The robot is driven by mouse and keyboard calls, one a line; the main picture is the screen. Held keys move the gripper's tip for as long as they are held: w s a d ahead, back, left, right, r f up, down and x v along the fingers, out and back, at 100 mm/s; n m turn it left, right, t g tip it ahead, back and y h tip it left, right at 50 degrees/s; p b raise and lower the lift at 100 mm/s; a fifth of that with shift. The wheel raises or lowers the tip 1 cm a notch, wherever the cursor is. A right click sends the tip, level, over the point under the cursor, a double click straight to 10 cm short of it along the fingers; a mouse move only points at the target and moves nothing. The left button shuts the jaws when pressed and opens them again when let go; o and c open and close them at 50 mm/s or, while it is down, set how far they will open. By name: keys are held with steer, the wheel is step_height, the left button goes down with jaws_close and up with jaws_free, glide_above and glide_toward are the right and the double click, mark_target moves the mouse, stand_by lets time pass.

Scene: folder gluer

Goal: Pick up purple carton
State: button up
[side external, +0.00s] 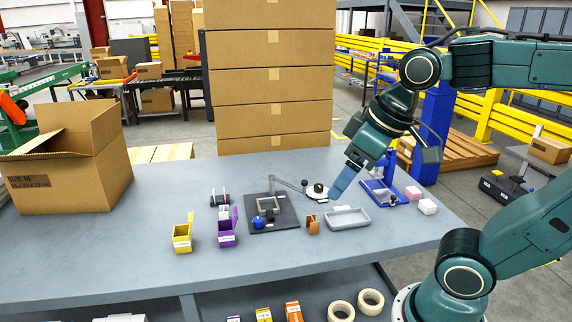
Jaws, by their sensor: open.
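The purple carton (228,232) stands upright on the grey table, left of the black plate, with its top flap raised. A yellow carton (182,238) stands just to its left. My gripper (337,193) points down and to the left above the right part of the table, near the grey tray and well to the right of the purple carton. It is open, and I see nothing held in it. The gap between its fingers is hard to make out at this angle.
A black plate (287,219) with a frame and a blue ball (258,221) lies between my gripper and the carton. A grey tray (347,221), a small brown block (313,224) and a blue stand (381,193) are nearby. A large open box (75,170) stands at left. The front table strip is clear.

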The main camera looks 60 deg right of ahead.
steer(key=w+r+n+g, duration=0.2)
steer(key=w, duration=0.9)
steer(key=n+g, duration=0.3)
steer(key=n, duration=0.3)
glide_above(226, 233)
steer(key=w+d, duration=0.2)
step_height(226, 233, down, 19)
steer(key=shift+f, duration=0.1)
steer(key=shift+f, duration=0.1)
step_height(226, 233, down, 8)
steer(key=shift+f, duration=0.2)
